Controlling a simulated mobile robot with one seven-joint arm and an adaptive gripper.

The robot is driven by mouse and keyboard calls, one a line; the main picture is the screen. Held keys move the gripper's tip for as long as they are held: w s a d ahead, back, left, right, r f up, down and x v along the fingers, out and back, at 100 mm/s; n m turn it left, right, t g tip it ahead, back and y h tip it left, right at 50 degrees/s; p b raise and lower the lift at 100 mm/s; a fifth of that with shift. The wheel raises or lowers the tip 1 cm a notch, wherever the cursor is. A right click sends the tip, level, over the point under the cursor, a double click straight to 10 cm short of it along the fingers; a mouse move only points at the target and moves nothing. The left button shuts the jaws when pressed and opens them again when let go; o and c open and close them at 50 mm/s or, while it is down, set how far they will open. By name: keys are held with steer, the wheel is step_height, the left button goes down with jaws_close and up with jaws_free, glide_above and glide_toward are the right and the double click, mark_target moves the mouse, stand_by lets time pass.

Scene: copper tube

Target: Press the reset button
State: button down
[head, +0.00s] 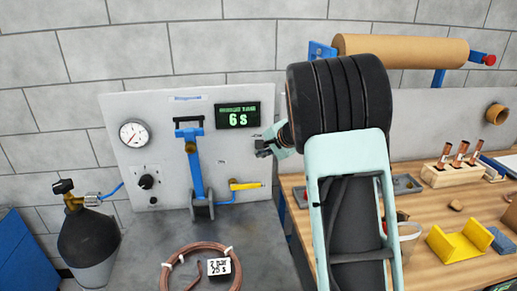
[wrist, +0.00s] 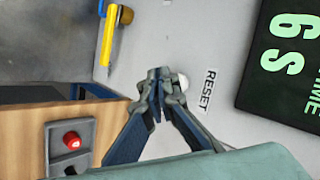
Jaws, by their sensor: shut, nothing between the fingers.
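The reset button (wrist: 183,80) is a small pale round knob on the light grey panel, beside the printed RESET label (wrist: 205,90) in the wrist view. My gripper (wrist: 157,74) is shut and empty, its fingertips right beside the button and partly covering it. I cannot tell whether they touch it. In the head view my gripper (head: 262,148) is close to the panel (head: 115,111), just below the display (head: 237,115) that reads 6 S. The button itself is hidden there.
A red button in a grey box (wrist: 72,140) sits on the wooden bench side. A yellow-handled valve (head: 246,186) and a gauge (head: 134,133) are on the panel. A copper coil (head: 184,250) lies on the grey table. The wooden bench (head: 420,210) at right holds several objects.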

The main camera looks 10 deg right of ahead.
steer(key=shift+w, duration=0.45)
steer(key=shift+w, duration=0.55)
stand_by(0.8)
steer(key=shift+s, duration=0.1)
steer(key=shift+s+b, duration=0.75)
steer(key=shift+s, duration=0.1)
steer(key=s+b, duration=0.3)
steer(key=s, duration=0.2)
